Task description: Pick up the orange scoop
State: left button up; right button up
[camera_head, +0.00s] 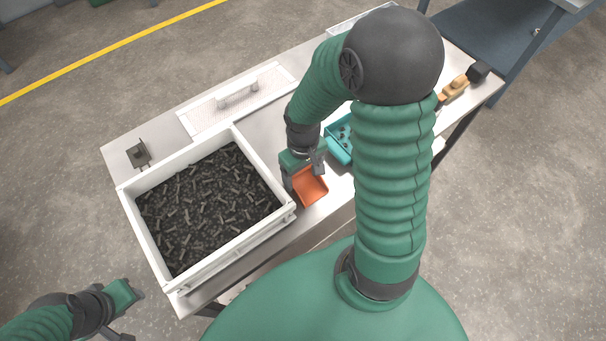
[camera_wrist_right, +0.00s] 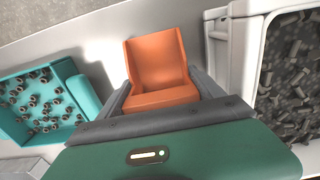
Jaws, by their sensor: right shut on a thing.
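The orange scoop (camera_head: 310,187) is near the front edge of the metal table, just right of the large white bin. My right gripper (camera_head: 301,172) is shut on it. In the right wrist view the scoop (camera_wrist_right: 158,68) sits between the two fingers, its open tray facing away from the gripper; its handle is hidden by the gripper. I cannot tell whether the scoop touches the table. My left gripper (camera_head: 128,314) is at the lower left, off the table and away from the scoop; its jaw opening is not clear.
The white bin (camera_head: 151,236) full of dark small parts stands close left of the scoop. A teal tray (camera_head: 338,152) with small parts is right of my right gripper, also in the wrist view (camera_wrist_right: 88,98). A perforated white tray (camera_head: 205,119) lies behind. Brown and black items (camera_head: 456,86) are at far right.

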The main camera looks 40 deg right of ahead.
jog(key=shift+d, duration=0.25)
jog(key=c, duration=0.8)
jog(key=shift+r, duration=0.35)
jog(key=shift+c, duration=0.3)
notch_tip(320, 180, up, 9)
jog(key=p, duration=0.3)
jog(key=shift+f, duration=0.1)
jog(key=shift+r, duration=0.25)
